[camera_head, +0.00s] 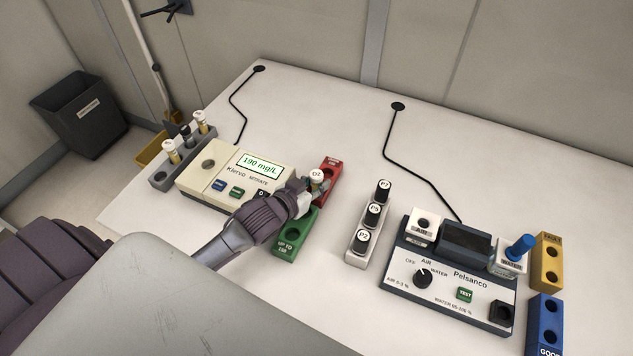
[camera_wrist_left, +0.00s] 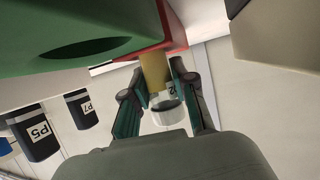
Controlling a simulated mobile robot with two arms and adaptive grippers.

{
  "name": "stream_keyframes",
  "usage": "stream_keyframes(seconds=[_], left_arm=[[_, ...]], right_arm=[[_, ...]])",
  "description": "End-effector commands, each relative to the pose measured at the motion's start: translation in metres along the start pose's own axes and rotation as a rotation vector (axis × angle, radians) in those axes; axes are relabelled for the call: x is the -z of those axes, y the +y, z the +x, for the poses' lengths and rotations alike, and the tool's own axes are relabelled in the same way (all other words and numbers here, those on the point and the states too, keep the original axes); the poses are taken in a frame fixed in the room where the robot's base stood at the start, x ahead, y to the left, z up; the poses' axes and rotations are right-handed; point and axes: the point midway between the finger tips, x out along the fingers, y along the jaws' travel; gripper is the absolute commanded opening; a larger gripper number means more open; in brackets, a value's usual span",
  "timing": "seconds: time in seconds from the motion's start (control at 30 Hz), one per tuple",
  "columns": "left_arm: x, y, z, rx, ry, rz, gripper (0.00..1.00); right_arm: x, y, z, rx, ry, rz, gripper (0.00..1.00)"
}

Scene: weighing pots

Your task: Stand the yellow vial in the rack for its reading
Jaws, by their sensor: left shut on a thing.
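My left gripper (camera_head: 312,184) is shut on the yellow vial (camera_head: 316,176), whose white cap is marked O2 or D2. In the left wrist view, the fingers (camera_wrist_left: 160,98) are closed around the vial's yellow body (camera_wrist_left: 154,70) and pale cap (camera_wrist_left: 167,110). The vial is at the red rack (camera_head: 334,164), its lower end against or in front of it; I cannot tell whether it is in a hole. The green rack (camera_head: 284,246), marked UP TO 150, adjoins the red one. The Klervo nitrate meter (camera_head: 205,181) reads 190 mg/L.
A grey rack (camera_head: 158,181) with several vials stands left of the meter. A white rack (camera_head: 353,259) with P7, P5 and P2 stands right of the green rack. Beyond are the Pelsanco meter (camera_head: 445,290), yellow rack (camera_head: 547,275) and blue rack (camera_head: 545,315). The back tabletop is mostly clear.

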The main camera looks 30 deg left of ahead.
Motion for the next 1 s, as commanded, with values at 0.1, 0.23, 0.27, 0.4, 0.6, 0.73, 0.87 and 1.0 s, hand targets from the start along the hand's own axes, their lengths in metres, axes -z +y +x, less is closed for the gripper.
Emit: stream_keyframes(seconds=[0.1,0.23,0.27,0.4,0.6,0.73,0.87,1.0], left_arm=[[0.000,0.000,0.000,0.000,0.001,0.000,0.00],[-0.001,0.000,0.000,0.000,0.001,0.000,0.00],[-0.001,0.000,0.000,0.000,0.000,0.000,0.00],[-0.003,0.000,0.001,0.000,0.000,0.000,0.36],[-0.003,0.000,0.001,0.000,0.000,0.000,0.52],[-0.003,0.000,0.001,0.000,0.000,0.000,0.52],[0.001,0.000,-0.001,0.000,0.001,0.001,0.52],[-0.002,0.000,-0.021,-0.001,-0.001,-0.001,0.52]], right_arm=[[0.001,0.000,0.000,0.000,0.001,0.000,0.00],[0.001,0.000,0.000,0.000,0.002,-0.001,0.00],[0.001,-0.001,0.001,0.001,0.002,-0.001,0.00],[0.001,-0.001,0.001,0.002,0.002,-0.003,0.00],[0.001,-0.003,0.001,0.004,0.003,-0.003,0.00],[0.002,-0.005,0.001,0.006,0.003,-0.002,0.00],[0.002,-0.006,-0.001,0.008,0.003,-0.002,0.00],[0.002,-0.006,0.001,0.008,0.003,-0.002,0.00]])
